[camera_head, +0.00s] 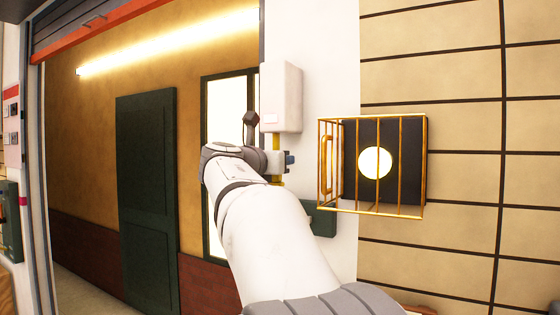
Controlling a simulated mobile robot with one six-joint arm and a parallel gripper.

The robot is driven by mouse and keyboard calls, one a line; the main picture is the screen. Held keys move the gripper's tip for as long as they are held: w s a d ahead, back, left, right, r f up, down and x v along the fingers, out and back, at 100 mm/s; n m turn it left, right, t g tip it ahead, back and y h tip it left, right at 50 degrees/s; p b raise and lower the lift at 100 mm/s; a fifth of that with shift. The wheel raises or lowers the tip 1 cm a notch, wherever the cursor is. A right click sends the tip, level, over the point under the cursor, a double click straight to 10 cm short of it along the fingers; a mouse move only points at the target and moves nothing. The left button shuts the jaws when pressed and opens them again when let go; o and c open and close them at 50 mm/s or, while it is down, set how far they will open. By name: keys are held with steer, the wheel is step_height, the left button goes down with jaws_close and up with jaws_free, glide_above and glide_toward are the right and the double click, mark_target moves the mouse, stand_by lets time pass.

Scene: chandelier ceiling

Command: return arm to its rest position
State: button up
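My white and grey arm (265,240) rises from the bottom of the head view and stretches forward to the wrist near the middle. The wrist is in front of a white wall strip, close below a white wall box (282,97). A dark piece (251,124) stands up at the wrist, probably part of my gripper. The fingertips cannot be made out, so I cannot tell whether the gripper is open or holds anything. I also cannot tell whether it touches the wall fittings.
A yellow wire cage (412,210) around a round lamp (375,162) sticks out of the tiled wall, right of the wrist. A dark green box (322,219) sits below it to the left. A doorway with a dark green door (148,200) lies at left.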

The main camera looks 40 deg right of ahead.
steer(key=o, duration=1)
steer(key=shift+c, duration=0.2)
steer(key=b+v, duration=0.1)
steer(key=v, duration=0.6)
steer(key=shift+s+a, duration=0.15)
steer(key=shift+a, duration=0.1)
stand_by(1.0)
steer(key=s+a+f+m+y, duration=0.2)
steer(key=a+f+m+y, duration=0.2)
steer(key=f, duration=0.7)
steer(key=s+a+f+m+y, duration=0.2)
steer(key=a+f+m+y, duration=0.25)
steer(key=f, duration=0.75)
steer(key=s+a+f+m+g+y, duration=0.1)
steer(key=s+a+f+m+y, duration=0.1)
steer(key=s+a+f+m, duration=0.2)
steer(key=s+a+f+m+g+y, duration=0.1)
steer(key=s+a+f+m+y, duration=0.2)
steer(key=f, duration=0.7)
steer(key=s+a+f+m+g+y, duration=0.1)
steer(key=s+a+f+m+y, duration=0.2)
steer(key=s+a+f+m, duration=0.3)
steer(key=a+f+m, duration=0.1)
steer(key=a, duration=0.1)
steer(key=shift+s+a+f, duration=0.15)
steer(key=shift+s+a, duration=0.1)
steer(key=shift+s, duration=0.05)
